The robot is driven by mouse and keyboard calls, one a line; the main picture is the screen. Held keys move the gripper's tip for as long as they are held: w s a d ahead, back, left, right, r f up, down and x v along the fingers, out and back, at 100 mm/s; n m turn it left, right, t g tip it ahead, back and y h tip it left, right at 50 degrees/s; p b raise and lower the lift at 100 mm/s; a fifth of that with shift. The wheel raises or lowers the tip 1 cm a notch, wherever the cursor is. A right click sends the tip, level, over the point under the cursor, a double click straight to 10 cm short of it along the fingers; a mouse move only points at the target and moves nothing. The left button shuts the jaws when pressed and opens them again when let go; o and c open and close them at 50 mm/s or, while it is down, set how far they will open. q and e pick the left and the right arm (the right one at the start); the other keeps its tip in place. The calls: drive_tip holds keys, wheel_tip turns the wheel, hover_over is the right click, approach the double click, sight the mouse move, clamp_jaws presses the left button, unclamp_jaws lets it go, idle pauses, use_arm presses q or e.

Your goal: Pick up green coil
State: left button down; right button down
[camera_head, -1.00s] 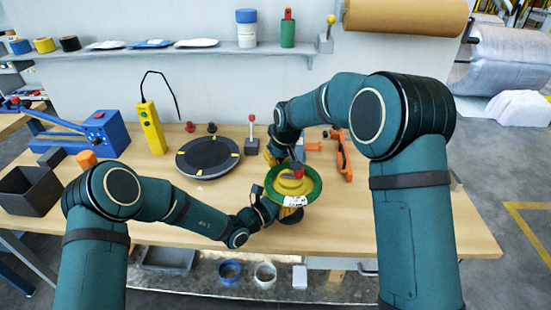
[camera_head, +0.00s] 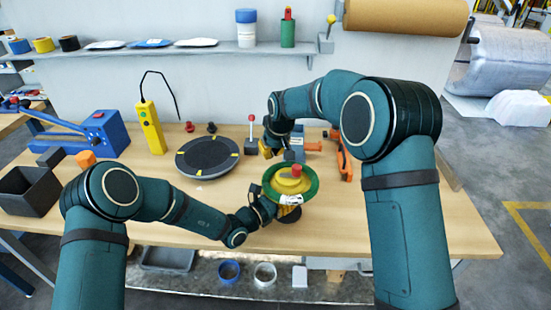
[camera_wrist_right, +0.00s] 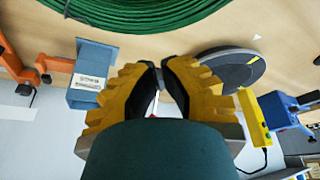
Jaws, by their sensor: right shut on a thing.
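The green coil (camera_head: 312,188) sits around a yellow hub with a red knob and carries a white label, near the table's front edge; part of it shows in the right wrist view (camera_wrist_right: 140,20). My left gripper (camera_head: 262,210) is at the coil's left side, its fingers mostly hidden, so I cannot tell their state. My right gripper (camera_head: 267,149) is behind and left of the coil, apart from it. In the right wrist view its yellow fingers (camera_wrist_right: 163,72) are closed together; what they hold is not clear.
A blue-grey labelled block (camera_wrist_right: 93,68) is beside my right gripper. A black round turntable (camera_head: 207,157) is left of it, and a red-knobbed lever (camera_head: 251,130) stands behind. Orange tools (camera_head: 345,160) lie to the right. The table's front right is clear.

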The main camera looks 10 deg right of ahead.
drive_tip(key=a+v, duration=0.1)
drive_tip(key=v, duration=0.8)
drive_tip(key=w+d+f+m+g, duration=0.1)
drive_tip(key=w+d+m, duration=0.1)
drive_tip(key=m, duration=0.7)
drive_tip(key=w+d+f+m+g, duration=0.1)
drive_tip(key=d+f+m, duration=0.1)
drive_tip(key=m, duration=0.7)
drive_tip(key=w+a+r+m+g+h, duration=0.15)
drive_tip(key=a+m, duration=0.55)
drive_tip(key=m, duration=1.1)
drive_tip(key=s+d+f, duration=0.1)
drive_tip(key=s+f, duration=0.3)
drive_tip(key=f, duration=0.5)
drive_tip(key=shift+d, duration=0.25)
